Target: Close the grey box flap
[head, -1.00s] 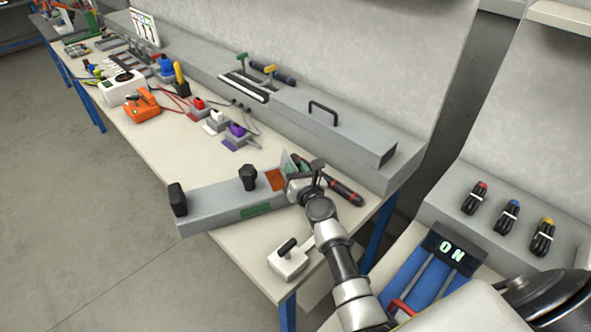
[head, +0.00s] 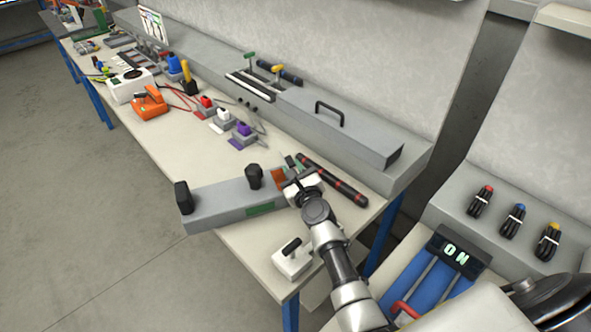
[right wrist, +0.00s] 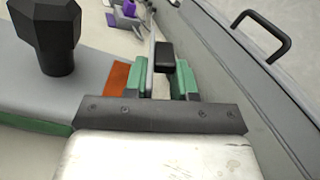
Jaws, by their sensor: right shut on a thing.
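The grey box (head: 222,204) lies at the near edge of the bench, with black knobs on top and green and orange patches at its right end. Its small grey flap (head: 290,162) stands raised beside the orange patch. The right wrist view shows the flap (right wrist: 151,60) nearly edge-on, with a black knob (right wrist: 165,55) on its right side. My right gripper (head: 299,184) is over the right end of the box. Its green fingers (right wrist: 158,82) are shut on the flap's knob; they partly hide the contact. My left gripper is not in view.
A black and red rod (head: 332,180) lies just right of the gripper. A white block with a black lever (head: 292,258) stands at the near corner. A long grey housing with a handle (head: 335,125) runs along the back. Coloured plugs (head: 243,136) stand beyond the box.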

